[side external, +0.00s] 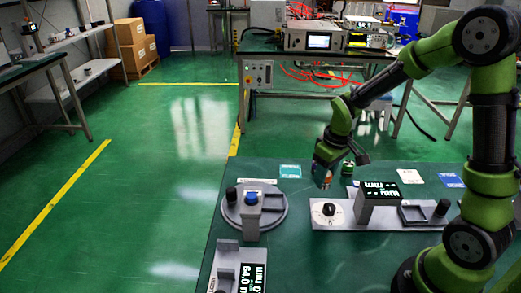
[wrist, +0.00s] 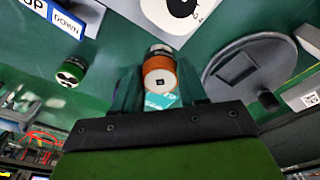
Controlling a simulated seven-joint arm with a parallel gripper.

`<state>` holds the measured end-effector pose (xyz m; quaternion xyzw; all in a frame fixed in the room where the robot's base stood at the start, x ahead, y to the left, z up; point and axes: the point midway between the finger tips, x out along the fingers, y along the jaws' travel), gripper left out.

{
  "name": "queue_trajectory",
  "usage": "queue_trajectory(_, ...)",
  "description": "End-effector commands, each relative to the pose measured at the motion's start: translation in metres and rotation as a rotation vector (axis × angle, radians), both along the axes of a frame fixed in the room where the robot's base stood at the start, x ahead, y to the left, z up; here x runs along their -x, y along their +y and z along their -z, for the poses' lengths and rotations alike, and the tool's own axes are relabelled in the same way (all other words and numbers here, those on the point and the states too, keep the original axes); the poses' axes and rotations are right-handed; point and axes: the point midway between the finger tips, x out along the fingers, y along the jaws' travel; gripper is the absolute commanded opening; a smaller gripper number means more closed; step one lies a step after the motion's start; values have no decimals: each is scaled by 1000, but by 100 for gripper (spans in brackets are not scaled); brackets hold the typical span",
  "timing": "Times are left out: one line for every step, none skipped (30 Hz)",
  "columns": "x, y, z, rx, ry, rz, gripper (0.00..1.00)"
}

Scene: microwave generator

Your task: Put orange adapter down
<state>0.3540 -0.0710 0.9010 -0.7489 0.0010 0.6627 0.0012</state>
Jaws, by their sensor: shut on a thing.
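The orange adapter (wrist: 158,78) is a short cylinder with an orange band, a pale end face and a small dark square hole. In the wrist view it sits between the fingers of my gripper (wrist: 160,90), which is shut on it. In the side view my gripper (side external: 324,178) is above the green table (side external: 300,172), near its back edge, and the orange adapter (side external: 324,181) shows only as a small orange patch. I cannot tell how far it is above the table. A teal label (wrist: 163,100) shows behind the adapter in the wrist view.
A green adapter (side external: 347,167) stands right of my gripper. A grey fixture with a black knob (side external: 329,209) and a display block (side external: 377,202) is in front. A round grey base with a blue-topped post (side external: 251,197) is left. Teal (side external: 290,171), white and blue labels lie along the back.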

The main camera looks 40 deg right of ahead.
Motion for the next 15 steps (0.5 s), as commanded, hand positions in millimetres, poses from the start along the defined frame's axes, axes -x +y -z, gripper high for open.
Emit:
queue_trajectory(-11,-2,2,1,1,-5,6)
queue_trajectory(-18,-3,3,1,1,-6,6)
queue_trajectory(-28,-5,4,2,0,-6,6)
queue_trajectory(-36,-7,5,1,1,-5,6)
queue_trajectory(-44,-8,6,1,0,-5,6)
queue_trajectory(-55,-10,6,0,-1,-4,6)
queue_trajectory(-63,-12,7,0,0,-4,6)
queue_trajectory(-71,-13,8,1,0,-5,6)
queue_trajectory(-80,-15,9,1,1,-5,6)
queue_trajectory(-88,-17,10,2,0,-6,6)
queue_trajectory(-95,-18,11,1,1,-5,6)
queue_trajectory(-104,-20,11,1,0,-5,6)
queue_trajectory(-110,-21,12,0,0,-4,6)
queue_trajectory(-116,-22,12,0,0,-4,6)
queue_trajectory(-122,-23,13,1,0,-4,6)
